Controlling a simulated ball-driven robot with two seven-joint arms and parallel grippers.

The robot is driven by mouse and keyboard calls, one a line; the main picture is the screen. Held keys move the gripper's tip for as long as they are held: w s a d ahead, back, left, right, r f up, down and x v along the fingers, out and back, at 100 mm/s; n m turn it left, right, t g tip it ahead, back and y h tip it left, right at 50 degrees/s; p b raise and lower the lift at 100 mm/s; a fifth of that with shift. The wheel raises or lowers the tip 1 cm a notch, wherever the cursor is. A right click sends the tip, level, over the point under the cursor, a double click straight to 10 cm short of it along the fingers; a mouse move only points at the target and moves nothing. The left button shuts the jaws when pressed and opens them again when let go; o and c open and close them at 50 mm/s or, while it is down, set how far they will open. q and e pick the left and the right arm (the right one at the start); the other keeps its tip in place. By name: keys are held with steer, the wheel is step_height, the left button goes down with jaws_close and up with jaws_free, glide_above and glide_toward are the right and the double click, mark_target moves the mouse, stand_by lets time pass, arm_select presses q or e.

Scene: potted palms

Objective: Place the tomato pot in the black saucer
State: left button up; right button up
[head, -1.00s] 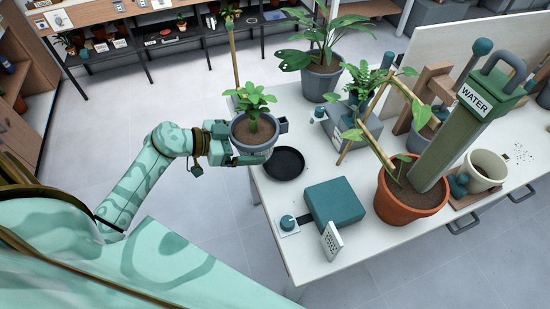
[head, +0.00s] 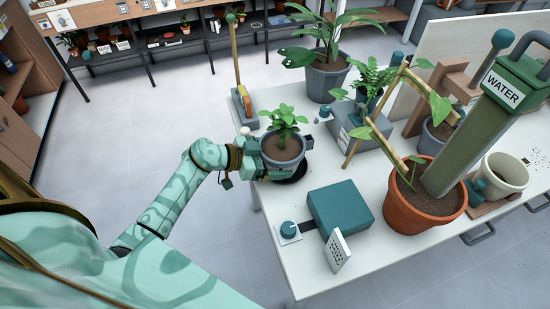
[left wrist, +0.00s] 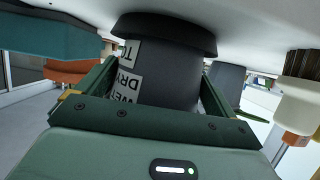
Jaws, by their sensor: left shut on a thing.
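The tomato pot (head: 285,159) is a grey pot with dark soil and a leafy green seedling, upright at the table's near-left edge. My left gripper (head: 280,163) is shut on it from the left side. The black saucer (head: 292,179) lies on the table under the pot, and the pot hides most of it. In the left wrist view, which is upside down, the pot (left wrist: 172,75) sits between my fingers with a partly hidden label. The saucer (left wrist: 165,27) shows against its base; I cannot tell whether they touch. My right gripper is out of view.
A teal box (head: 340,213) and a small white card (head: 338,251) stand to the right on the white table (head: 300,268). A large terracotta pot (head: 428,214) with a green WATER post is further right. A stake on a grey block (head: 243,110) stands behind.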

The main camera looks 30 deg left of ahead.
arm_select(q)
steer(key=shift+r, duration=0.1)
steer(key=o, duration=0.8)
steer(key=shift+s+a+r, duration=0.15)
steer(key=shift+s+a, duration=0.05)
steer(key=shift+s, duration=0.05)
steer(key=shift+p+v, duration=1.75)
steer(key=shift+v, duration=4)
